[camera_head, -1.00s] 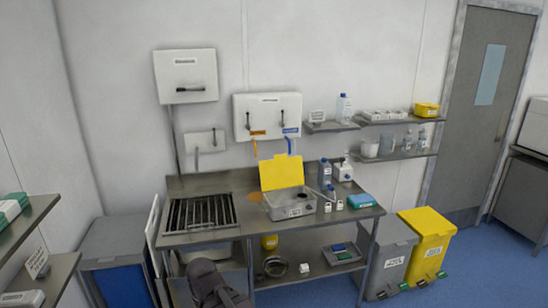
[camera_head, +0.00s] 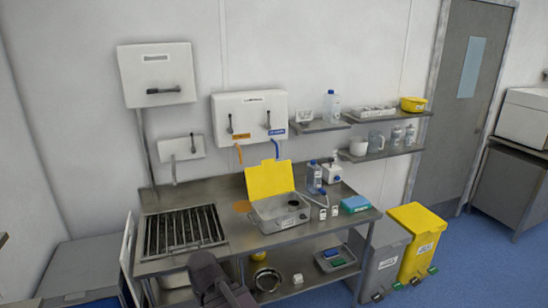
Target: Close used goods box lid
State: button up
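The used goods box (camera_head: 284,216) is a grey metal box on the steel table. Its yellow lid (camera_head: 269,179) stands open, upright and tilted back at the rear of the box. A dark round thing shows inside the box. Part of my dark arm (camera_head: 210,276) shows at the bottom centre, in front of the table and below its top. The fingertips of my gripper cannot be made out.
A grated sink (camera_head: 184,231) is left of the box. Bottles (camera_head: 314,177) and a blue pack (camera_head: 355,204) stand to its right. Shelves (camera_head: 387,148) hang above on the right. Grey and yellow bins (camera_head: 420,233) stand right of the table. Blue floor is free at the right.

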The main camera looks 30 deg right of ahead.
aim_at(271, 179)
jog(key=z, duration=0.3)
jog(key=i, duration=0.8)
jog(key=z, duration=0.6)
jog(key=i, duration=0.6)
jog(key=z, duration=0.15)
